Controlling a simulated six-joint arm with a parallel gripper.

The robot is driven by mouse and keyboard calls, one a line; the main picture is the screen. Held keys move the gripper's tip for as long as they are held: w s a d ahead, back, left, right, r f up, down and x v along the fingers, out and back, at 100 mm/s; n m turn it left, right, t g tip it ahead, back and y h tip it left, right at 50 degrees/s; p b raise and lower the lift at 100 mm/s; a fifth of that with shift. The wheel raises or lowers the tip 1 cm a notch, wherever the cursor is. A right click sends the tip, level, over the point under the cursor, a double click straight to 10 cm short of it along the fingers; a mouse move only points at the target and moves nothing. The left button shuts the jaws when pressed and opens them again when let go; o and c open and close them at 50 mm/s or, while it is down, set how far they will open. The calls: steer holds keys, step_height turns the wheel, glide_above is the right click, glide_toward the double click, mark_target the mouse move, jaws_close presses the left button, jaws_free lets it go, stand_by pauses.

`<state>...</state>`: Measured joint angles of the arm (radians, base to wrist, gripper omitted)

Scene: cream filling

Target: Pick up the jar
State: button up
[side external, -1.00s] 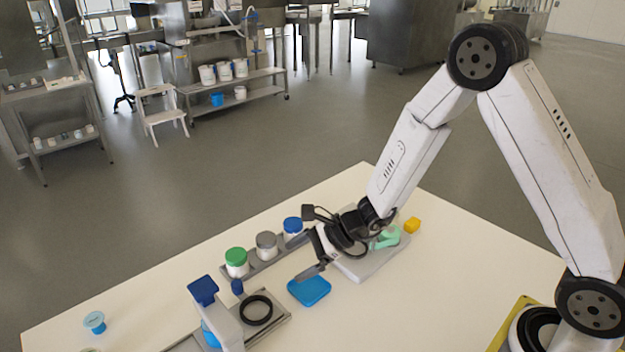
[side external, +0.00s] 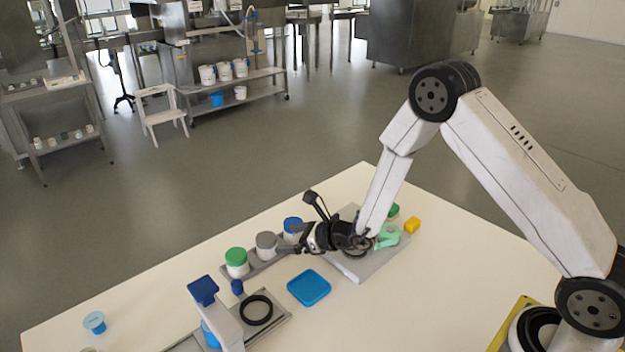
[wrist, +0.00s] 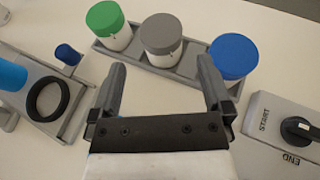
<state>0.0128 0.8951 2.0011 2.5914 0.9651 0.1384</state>
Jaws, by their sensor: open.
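Three white jars stand upright in a grey rack (wrist: 128,60): a green-lidded jar (side external: 237,262), a grey-lidded jar (side external: 266,247) and a blue-lidded jar (side external: 291,226). In the wrist view, the green-lidded jar (wrist: 108,25) is at the left, the grey-lidded jar (wrist: 162,38) in the middle and the blue-lidded jar (wrist: 233,58) at the right. My gripper (side external: 296,247) is low in front of the rack. In the wrist view, my gripper (wrist: 162,75) is open and empty, with the grey-lidded jar ahead between its fingers. The right finger appears close to the blue-lidded jar.
A dispenser with a blue top (side external: 203,291) and a black ring (side external: 256,310) stands at the front left. A flat blue piece (side external: 309,287) lies in front of the rack. A START/END knob (wrist: 298,129) is at the right in the wrist view. A yellow block (side external: 412,225) sits at the back right.

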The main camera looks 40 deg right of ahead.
mark_target(269, 238)
steer(key=shift+x, duration=1.2)
steer(key=shift+w+a, duration=0.1)
steer(key=shift+x, duration=2.45)
steer(key=c, duration=1.2)
steer(key=shift+r, duration=0.1)
